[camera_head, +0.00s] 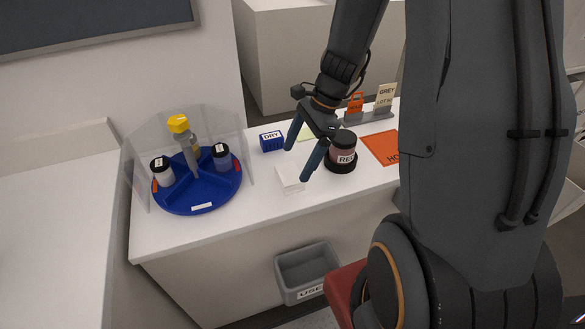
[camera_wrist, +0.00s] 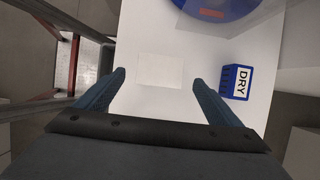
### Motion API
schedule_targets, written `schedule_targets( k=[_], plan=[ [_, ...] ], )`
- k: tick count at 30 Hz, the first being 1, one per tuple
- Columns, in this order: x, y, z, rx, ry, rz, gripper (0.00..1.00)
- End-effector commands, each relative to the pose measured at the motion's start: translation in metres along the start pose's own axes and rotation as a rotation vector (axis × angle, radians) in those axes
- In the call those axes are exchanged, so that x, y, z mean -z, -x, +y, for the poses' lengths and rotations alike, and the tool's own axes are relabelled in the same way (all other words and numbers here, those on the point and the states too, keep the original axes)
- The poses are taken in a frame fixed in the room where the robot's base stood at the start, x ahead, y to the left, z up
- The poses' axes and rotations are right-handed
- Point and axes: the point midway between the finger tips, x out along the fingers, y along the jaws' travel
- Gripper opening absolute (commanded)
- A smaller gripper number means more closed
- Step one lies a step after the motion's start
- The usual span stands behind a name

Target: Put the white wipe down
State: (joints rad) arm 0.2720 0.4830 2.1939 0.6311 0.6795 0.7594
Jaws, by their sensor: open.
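The white wipe (camera_head: 289,178) lies flat on the white counter, between the blue turntable and the dark-lidded jar. In the wrist view the wipe (camera_wrist: 160,69) is a pale square, hard to tell from the counter. My gripper (camera_head: 300,159) is open, with its two blue fingers above the counter near the wipe. In the wrist view the open fingers (camera_wrist: 159,77) stand on either side of the wipe's near part, with nothing held between them. I cannot tell exactly how high the fingertips are.
A blue box marked DRY (camera_head: 272,141) stands behind the wipe. A jar marked RED (camera_head: 342,152) stands right of it. The blue turntable (camera_head: 197,203) with jars and clear panels is at left. An orange mat (camera_head: 384,146) lies at right. A grey bin (camera_head: 307,273) sits below the counter front.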

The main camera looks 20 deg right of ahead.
Motion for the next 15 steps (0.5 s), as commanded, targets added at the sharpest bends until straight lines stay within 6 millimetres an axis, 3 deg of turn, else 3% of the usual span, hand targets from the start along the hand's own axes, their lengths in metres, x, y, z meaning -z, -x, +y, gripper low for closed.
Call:
schedule_targets(
  k=[9, 15],
  plan=[
    [0.001, 0.051, -0.001, 0.003, 0.001, 0.001, 0.88],
    [-0.003, 0.062, 0.005, -0.005, 0.054, 0.020, 0.88]
  ],
)
